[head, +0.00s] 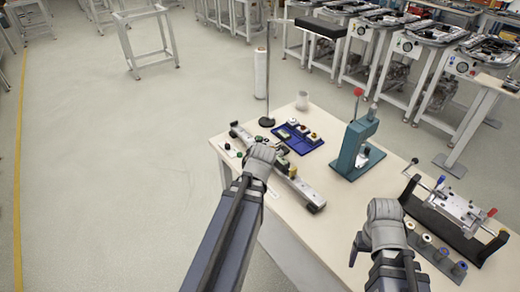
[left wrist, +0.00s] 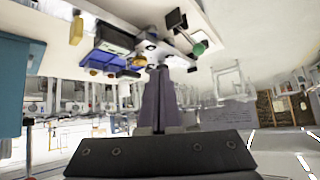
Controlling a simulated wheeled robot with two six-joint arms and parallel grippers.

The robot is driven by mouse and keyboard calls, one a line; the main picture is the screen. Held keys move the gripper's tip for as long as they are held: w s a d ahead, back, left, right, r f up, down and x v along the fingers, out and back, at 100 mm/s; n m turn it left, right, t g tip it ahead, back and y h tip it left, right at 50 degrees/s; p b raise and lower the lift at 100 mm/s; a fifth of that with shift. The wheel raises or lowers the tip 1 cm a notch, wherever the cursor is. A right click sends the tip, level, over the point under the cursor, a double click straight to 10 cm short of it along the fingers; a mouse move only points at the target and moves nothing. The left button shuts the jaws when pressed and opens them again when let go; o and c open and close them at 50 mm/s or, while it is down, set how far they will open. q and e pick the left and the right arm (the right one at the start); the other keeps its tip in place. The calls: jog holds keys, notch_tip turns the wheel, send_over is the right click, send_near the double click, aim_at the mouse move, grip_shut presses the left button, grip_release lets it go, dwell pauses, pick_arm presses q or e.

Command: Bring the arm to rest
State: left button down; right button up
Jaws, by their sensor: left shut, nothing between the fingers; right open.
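My left arm reaches from the bottom of the head view to a metal rail (head: 306,192) with dark and green knobs on the table's left part. Its grey wrist covers part of the rail, and its fingertips are hidden there. In the left wrist view my left gripper (left wrist: 160,75) is shut and empty, its tips close to the rail (left wrist: 150,28); I cannot tell whether they touch. My right gripper (head: 383,212) hangs over the table's front part, open and apart from the things around it; its fingertips are mostly hidden.
A blue tray (head: 311,146) with small parts lies behind the rail. A teal press (head: 346,160) with a red knob stands mid-table. A metal fixture (head: 462,212) and a grey holder (head: 443,262) with round pieces are at right.

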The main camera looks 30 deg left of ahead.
pick_arm(q)
jog(key=shift+s+d+r, duration=0.15)
jog(key=shift+s+r, duration=0.25)
jog(key=shift+s, duration=0.05)
pick_arm(e)
jog(key=shift+r, duration=0.4)
pick_arm(q)
jog(key=s+d+f+m+g+h, duration=0.2)
jog(key=s+d+f+m, duration=0.1)
jog(key=d, duration=0.7)
jog(key=s+d+f+m+g+h, duration=0.1)
jog(key=s+d+f+m+g, duration=0.15)
jog(key=d, duration=0.75)
jog(key=s+d+f+m+g, duration=0.1)
jog(key=s+d+m+g, duration=0.2)
jog(key=s+d, duration=0.6)
jog(key=shift+s+d+m+h, duration=0.2)
jog(key=shift+d+m+h, duration=0.2)
jog(key=shift+d+m, duration=0.35)
